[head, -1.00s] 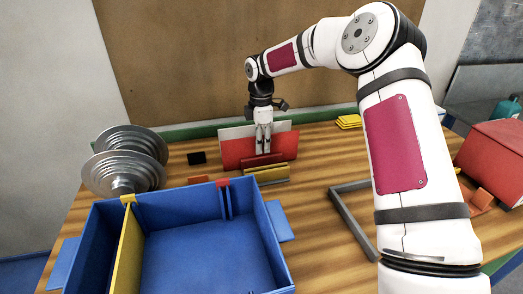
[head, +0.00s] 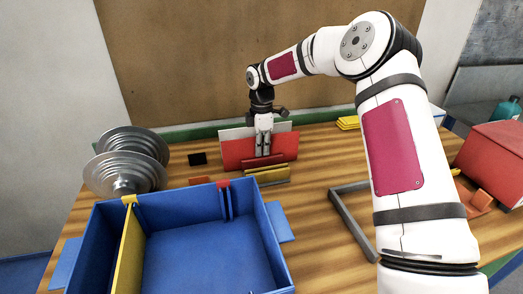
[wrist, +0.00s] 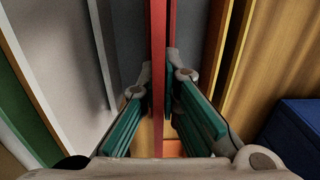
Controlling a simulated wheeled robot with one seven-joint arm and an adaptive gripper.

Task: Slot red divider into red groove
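The red divider (head: 236,152) stands upright in a rack on the table, behind the blue box. My gripper (head: 263,152) points down over its middle, with one finger on each side. In the wrist view, the fingertips (wrist: 159,88) lie close against both faces of the red divider (wrist: 158,30) and look shut on it. The blue box (head: 215,258) stands in front. A red mark (head: 223,183) sits on its back wall above the red groove, a pair of upright blue ribs (head: 226,203). The divider's lower edge is hidden by the rack front.
A whitish panel (head: 235,132) stands behind the red divider, and lower yellow pieces (head: 268,176) stand in front. A yellow divider (head: 129,250) is in the box's left part. Metal plates (head: 125,170) stand at left, a grey frame (head: 347,215) and a red box (head: 500,150) at right.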

